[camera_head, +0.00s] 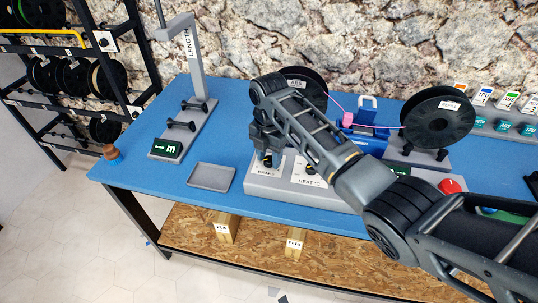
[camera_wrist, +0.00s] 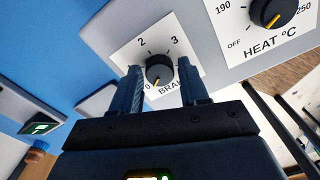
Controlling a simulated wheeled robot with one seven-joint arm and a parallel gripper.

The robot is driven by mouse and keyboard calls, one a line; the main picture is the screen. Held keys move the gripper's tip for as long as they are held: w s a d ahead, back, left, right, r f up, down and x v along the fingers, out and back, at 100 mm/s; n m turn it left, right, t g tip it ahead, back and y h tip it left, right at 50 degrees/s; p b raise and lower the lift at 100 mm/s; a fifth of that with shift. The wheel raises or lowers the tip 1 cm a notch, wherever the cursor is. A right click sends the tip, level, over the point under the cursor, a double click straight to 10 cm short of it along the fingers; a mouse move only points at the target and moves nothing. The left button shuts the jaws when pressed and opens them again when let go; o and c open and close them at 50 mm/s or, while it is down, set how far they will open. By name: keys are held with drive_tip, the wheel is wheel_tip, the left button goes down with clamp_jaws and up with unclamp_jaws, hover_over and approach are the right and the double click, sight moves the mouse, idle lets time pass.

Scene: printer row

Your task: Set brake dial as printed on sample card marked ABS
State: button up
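The brake dial (camera_wrist: 160,69) is a black knob on a white plate marked BRAKE, with 0, 2 and 3 legible in the wrist view. Its orange mark points down toward the 0. My gripper (camera_wrist: 160,72) has one finger on each side of the knob, with gaps showing, so it looks open; contact is not visible. In the head view my gripper (camera_head: 266,156) hangs over the brake plate (camera_head: 262,171) and hides most of the dial. A sample card that seems to read ABS (camera_head: 509,99) stands at the back right; its print is too small to read.
A grey tray (camera_head: 211,176) and the length stand (camera_head: 190,110) are to the left. Spools (camera_head: 438,115) stand behind the panel. A red button (camera_head: 449,186) is at its right.

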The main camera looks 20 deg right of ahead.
drive_tip(key=c, duration=0.7)
